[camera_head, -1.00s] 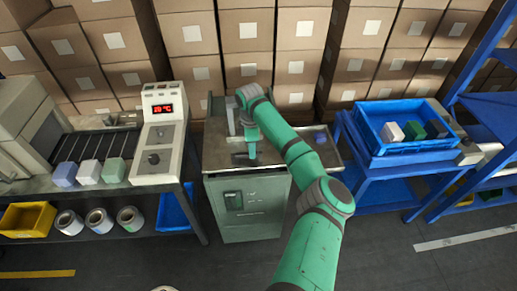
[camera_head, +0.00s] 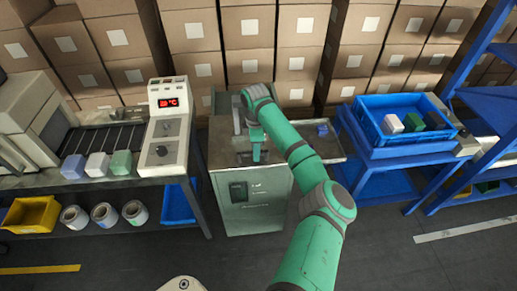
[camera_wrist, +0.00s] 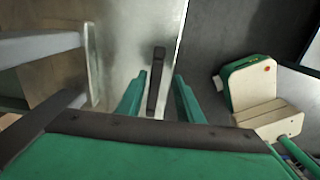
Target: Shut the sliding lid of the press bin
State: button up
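The press bin (camera_head: 250,205) is the grey-green cabinet in the middle of the head view, with a metal top. In the wrist view a dark bar-shaped handle (camera_wrist: 156,82) stands on a pale metal panel, probably the lid (camera_wrist: 125,35). The handle lies between the two green fingers of my gripper (camera_wrist: 158,95), with a gap on each side. The fingers are open. My arm covers part of the bin's top in the head view, so how far the lid is open cannot be told.
A metal ledge (camera_head: 335,152) juts out at the bin's right, with a small blue object (camera_head: 322,130). A grey upright (camera_head: 237,115) rises behind my gripper. A bench machine (camera_head: 165,130) stands left; a blue tray (camera_head: 375,140) with blocks stands right. Stacked cartons (camera_head: 300,50) fill the back.

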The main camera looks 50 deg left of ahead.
jog(key=shift+w, duration=0.25)
jog(key=shift+r, duration=0.6)
notch_tip(320, 180, up, 10)
jog(key=shift+f, duration=0.15)
dwell(0.3)
